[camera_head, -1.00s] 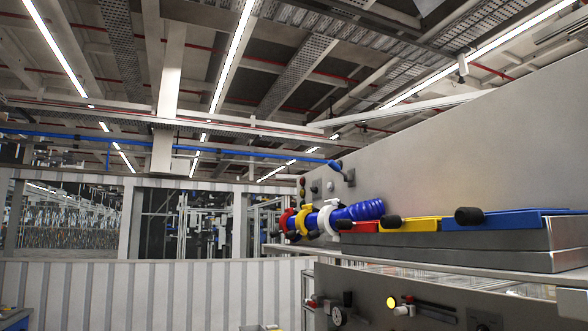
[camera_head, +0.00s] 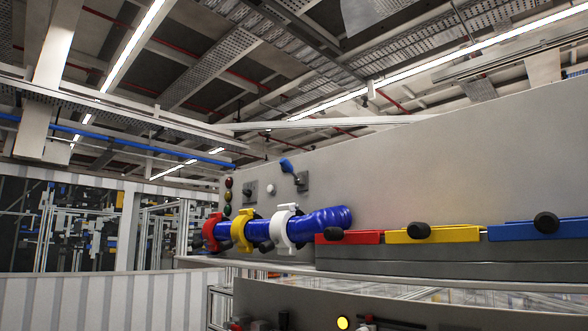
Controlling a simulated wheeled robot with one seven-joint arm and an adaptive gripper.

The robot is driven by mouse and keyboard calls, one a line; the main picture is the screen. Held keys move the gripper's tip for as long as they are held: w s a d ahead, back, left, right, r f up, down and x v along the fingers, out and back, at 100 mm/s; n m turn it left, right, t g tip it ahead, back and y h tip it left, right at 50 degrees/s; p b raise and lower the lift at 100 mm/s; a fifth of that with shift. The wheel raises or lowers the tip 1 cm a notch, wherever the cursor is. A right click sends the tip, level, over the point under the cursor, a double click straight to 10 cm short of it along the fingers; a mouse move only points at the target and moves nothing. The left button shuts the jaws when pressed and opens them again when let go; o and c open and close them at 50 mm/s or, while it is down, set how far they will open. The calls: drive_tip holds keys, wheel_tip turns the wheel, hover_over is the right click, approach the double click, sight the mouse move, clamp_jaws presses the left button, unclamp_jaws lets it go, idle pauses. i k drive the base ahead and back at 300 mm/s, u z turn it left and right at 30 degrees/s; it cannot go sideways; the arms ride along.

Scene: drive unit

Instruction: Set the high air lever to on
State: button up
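A small lever with a blue handle (camera_head: 287,164) sits on a dark square plate (camera_head: 302,181) on the upper grey panel. Its handle tilts up and to the left. It is the only blue-handled lever I see on this panel; no label can be read. To its left are a dark knob on a plate (camera_head: 250,191) and a round white button (camera_head: 271,190). My gripper is not in view.
Below the lever, a blue corrugated hose (camera_head: 330,218) runs through red (camera_head: 211,231), yellow (camera_head: 240,232) and white (camera_head: 285,229) clamps. Red, yellow and blue handled bars (camera_head: 540,229) lie on a ledge to the right. A lower panel has a lit yellow button (camera_head: 343,323).

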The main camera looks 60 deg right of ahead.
sight(285, 164)
drive_tip(key=z, duration=0.75)
drive_tip(key=i, duration=0.8)
drive_tip(key=z, duration=0.85)
